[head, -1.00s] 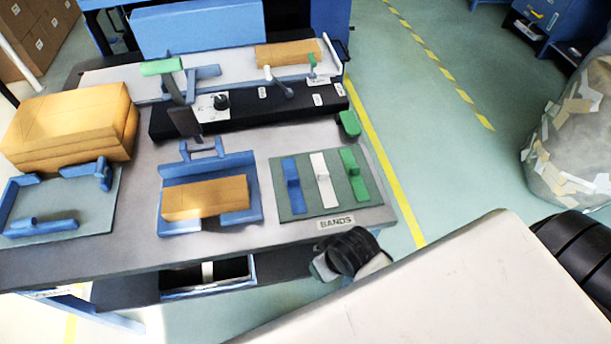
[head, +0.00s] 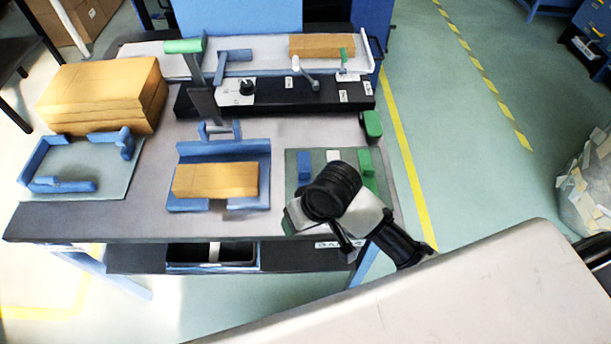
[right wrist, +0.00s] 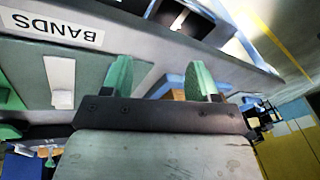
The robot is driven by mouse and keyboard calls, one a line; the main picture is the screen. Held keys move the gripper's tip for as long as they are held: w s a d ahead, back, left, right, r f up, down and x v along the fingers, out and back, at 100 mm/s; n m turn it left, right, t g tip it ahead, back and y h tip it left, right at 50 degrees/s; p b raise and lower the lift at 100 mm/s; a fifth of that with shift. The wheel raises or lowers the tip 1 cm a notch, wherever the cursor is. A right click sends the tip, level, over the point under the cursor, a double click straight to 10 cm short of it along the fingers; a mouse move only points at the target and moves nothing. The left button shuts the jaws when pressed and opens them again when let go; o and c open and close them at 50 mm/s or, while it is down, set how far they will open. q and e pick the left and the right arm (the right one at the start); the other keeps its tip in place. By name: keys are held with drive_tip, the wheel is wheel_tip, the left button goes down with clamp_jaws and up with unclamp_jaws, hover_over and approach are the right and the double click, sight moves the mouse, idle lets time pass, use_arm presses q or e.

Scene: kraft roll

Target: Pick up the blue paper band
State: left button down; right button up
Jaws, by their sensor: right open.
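The blue paper band (head: 304,163) lies at the left of the grey-green band mat (head: 293,187). Its near end is hidden behind my right arm in the head view. My right gripper (right wrist: 162,82), with green fingertips, is open and empty in the right wrist view. In the head view my right gripper (head: 292,217) is over the mat's near edge, by the near end of the blue band. I cannot tell the gap between them. A white band (head: 333,156) and a green band (head: 366,166) lie to its right. My left gripper is out of view.
A blue fixture (head: 217,147) holding a brown paper stack (head: 215,180) stands left of the mat. A black device (head: 270,95) lies behind, with a green-topped lever (head: 183,46). The BANDS label (right wrist: 52,27) marks the table's front edge.

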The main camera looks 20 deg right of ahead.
drive_tip(key=shift+m+g+h, duration=0.6)
drive_tip(key=shift+m+h, duration=0.1)
drive_tip(key=shift+m, duration=0.1)
drive_tip(key=w, duration=0.2)
drive_tip(key=w+r, duration=0.1)
drive_tip(key=w, duration=0.2)
drive_tip(key=w+r, duration=0.1)
drive_tip(key=w, duration=0.1)
drive_tip(key=shift+w+d+r, duration=0.15)
drive_tip(key=shift+d+r, duration=0.1)
drive_tip(key=shift+d, duration=0.05)
drive_tip(key=w+d+r+m+g+h, duration=0.1)
drive_tip(key=w+d+r+m+h, duration=0.1)
drive_tip(key=w+d+r+m, duration=0.25)
drive_tip(key=n, duration=0.1)
hover_over(305, 178)
drive_tip(key=f, duration=0.6)
drive_tip(key=shift+s+d, duration=0.1)
drive_tip(key=shift+s, duration=0.3)
drive_tip(key=f, duration=0.3)
drive_tip(key=w+f, duration=0.1)
drive_tip(key=f, duration=0.1)
drive_tip(key=shift+f, duration=0.1)
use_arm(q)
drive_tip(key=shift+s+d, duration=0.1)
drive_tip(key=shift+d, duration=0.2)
use_arm(e)
drive_tip(key=shift+s, duration=0.1)
drive_tip(key=c, duration=1)
